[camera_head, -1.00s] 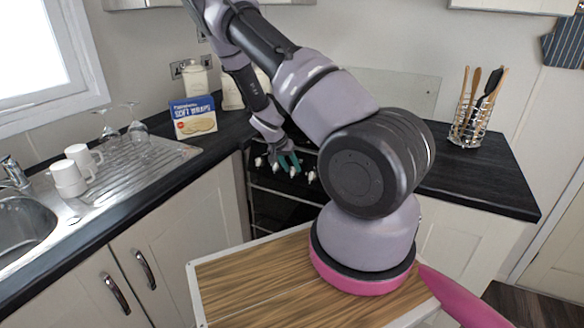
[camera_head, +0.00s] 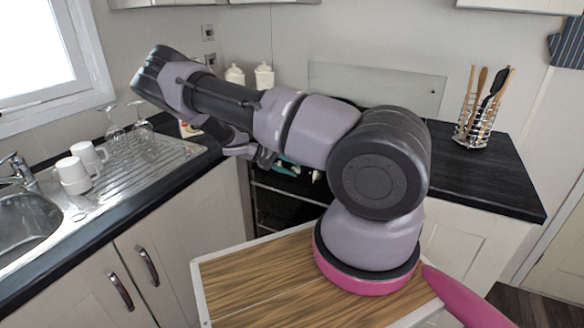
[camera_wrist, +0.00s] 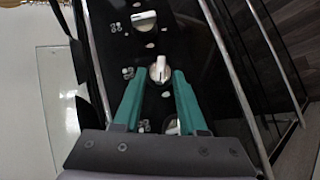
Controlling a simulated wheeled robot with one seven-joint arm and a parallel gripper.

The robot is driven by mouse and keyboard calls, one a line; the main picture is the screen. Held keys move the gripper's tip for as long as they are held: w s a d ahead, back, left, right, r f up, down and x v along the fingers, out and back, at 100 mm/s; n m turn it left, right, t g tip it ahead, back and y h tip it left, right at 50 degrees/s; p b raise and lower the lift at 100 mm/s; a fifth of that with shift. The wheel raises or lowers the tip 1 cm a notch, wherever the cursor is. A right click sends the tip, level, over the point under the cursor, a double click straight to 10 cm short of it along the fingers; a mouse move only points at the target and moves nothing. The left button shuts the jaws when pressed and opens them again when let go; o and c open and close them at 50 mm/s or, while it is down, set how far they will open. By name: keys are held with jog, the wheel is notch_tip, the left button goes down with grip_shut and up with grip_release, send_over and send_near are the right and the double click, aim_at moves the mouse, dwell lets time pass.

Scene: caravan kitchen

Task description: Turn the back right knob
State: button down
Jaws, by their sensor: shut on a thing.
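The cooker's black front panel (camera_wrist: 190,45) carries a row of pale knobs. In the wrist view a white knob (camera_wrist: 159,70) sits between the teal fingertips of my gripper (camera_wrist: 158,76), which is shut on it. A second knob (camera_wrist: 145,20) is beyond the fingertips. A third knob (camera_wrist: 172,127) lies between the fingers, partly hidden by my gripper. In the head view my gripper (camera_head: 286,167) is at the cooker front, partly hidden by my arm. One knob (camera_head: 316,175) shows right of it. I cannot tell which knob works the back right burner.
The dark worktop (camera_head: 480,185) runs right of the cooker, with a utensil holder (camera_head: 477,125) on it. White cups (camera_head: 75,170) and glasses (camera_head: 118,135) stand by the sink (camera_head: 25,225) at left. Two white jars (camera_head: 264,77) stand at the back.

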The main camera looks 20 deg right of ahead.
jog(key=shift+a+f+n+h, duration=0.1)
jog(key=shift+f+n+h, duration=0.1)
jog(key=shift+n+h, duration=0.55)
jog(key=shift+a+f+n+h, duration=0.15)
jog(key=shift+n+h, duration=0.4)
jog(key=shift+n, duration=0.3)
jog(key=shift+s+d, duration=0.1)
jog(key=shift+c, duration=2.3)
grip_release()
notch_tip(320, 180, up, 10)
